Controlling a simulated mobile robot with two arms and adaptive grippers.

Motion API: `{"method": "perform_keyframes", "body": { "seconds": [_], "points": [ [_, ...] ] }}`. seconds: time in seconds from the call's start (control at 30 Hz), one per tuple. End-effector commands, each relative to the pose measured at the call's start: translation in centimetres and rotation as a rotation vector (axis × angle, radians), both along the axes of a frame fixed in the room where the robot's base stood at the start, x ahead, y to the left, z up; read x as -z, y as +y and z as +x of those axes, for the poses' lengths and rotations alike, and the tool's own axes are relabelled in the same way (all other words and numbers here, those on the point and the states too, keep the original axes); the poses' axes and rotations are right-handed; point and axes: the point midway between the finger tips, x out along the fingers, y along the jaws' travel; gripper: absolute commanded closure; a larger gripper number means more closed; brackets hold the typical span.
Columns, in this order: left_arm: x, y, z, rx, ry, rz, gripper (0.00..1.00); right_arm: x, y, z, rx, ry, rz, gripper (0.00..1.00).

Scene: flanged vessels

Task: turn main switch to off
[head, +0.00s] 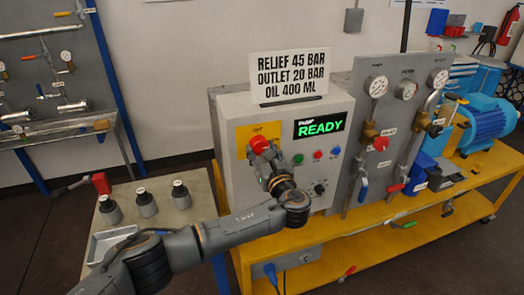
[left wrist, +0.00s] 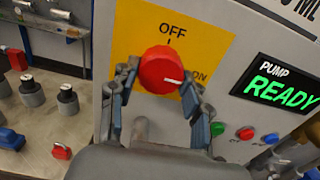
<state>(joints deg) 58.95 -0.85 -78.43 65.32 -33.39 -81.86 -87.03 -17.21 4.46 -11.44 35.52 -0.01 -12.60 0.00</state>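The main switch is a red round knob (left wrist: 160,70) on a yellow plate (left wrist: 205,45) marked OFF at the top and ON at the right. Its white pointer line points right, towards ON. In the head view the knob (head: 259,144) sits on the left part of the grey cabinet's front. My left gripper (left wrist: 161,78) has one finger on each side of the knob, with the tips at its edges. I cannot tell whether they press on it. The pump display (head: 321,125) reads READY in green. My right gripper is not in view.
Green, red and blue buttons (left wrist: 245,133) and a black knob (head: 320,188) lie right of the switch. A sign (head: 291,76) stands on the cabinet. Gauges and valves (head: 380,140) are further right. A side table (head: 200,205) with small dark-topped vessels stands left.

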Motion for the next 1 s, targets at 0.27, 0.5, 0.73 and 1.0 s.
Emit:
{"method": "perform_keyframes", "body": {
  "seconds": [0.27, 0.5, 0.73, 1.0],
  "points": [
    [0.0, 0.0, 0.0, -0.001, -0.003, -0.009, 0.83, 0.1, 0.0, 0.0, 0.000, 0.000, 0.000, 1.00],
    [0.2, 0.0, 0.0, -0.001, -0.028, -0.087, 0.83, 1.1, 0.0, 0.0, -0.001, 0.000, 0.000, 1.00],
    [0.4, -0.1, 0.0, 0.000, -0.082, -0.253, 0.83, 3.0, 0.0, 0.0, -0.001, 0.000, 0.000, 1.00],
    [0.5, -0.1, 0.0, 0.000, -0.163, -0.497, 0.83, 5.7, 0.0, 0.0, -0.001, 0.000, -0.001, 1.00]
  ]
}}
